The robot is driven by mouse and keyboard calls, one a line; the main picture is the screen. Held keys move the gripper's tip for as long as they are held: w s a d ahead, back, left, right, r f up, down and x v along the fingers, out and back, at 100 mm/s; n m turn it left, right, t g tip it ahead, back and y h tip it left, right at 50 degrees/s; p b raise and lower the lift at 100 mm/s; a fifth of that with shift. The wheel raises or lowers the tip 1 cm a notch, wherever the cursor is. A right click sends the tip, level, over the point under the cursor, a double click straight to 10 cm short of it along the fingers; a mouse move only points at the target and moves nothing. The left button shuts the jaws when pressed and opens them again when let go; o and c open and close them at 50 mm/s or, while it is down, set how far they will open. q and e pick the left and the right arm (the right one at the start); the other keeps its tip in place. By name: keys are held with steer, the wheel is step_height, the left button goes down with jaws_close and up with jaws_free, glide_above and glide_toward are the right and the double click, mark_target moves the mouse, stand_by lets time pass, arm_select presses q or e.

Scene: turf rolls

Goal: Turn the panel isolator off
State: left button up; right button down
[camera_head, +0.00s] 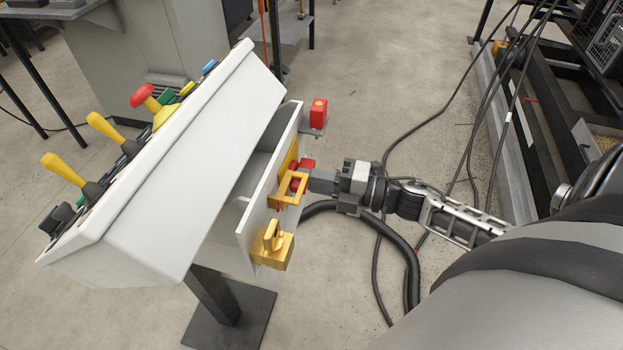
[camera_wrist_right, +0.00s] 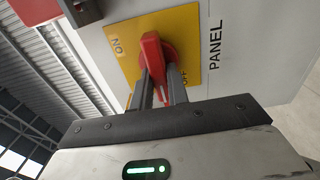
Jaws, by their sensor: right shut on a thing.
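The panel isolator is a red rotary handle (camera_wrist_right: 152,48) on a yellow plate (camera_wrist_right: 122,62) marked ON and OFF, beside the word PANEL in the right wrist view. In the head view the red handle (camera_head: 300,177) shows on the side plate of the grey console, partly hidden by a yellow bracket. My right gripper (camera_head: 311,182) reaches it from the right. Its two fingers (camera_wrist_right: 160,88) are shut on the red handle, one on each side. The handle points toward the gripper, with ON to its left and OFF, partly covered by a finger, to its right. My left gripper is not in view.
The sloped console (camera_head: 215,165) carries yellow levers (camera_head: 64,169) and a red mushroom button (camera_head: 145,97). Black cables (camera_head: 412,255) lie on the floor under my right arm.

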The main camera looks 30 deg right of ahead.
stand_by(0.4)
steer(key=c, duration=1.4)
jaws_free()
steer(key=shift+o, duration=0.2)
steer(key=b+v, duration=0.1)
steer(key=v, duration=1.5)
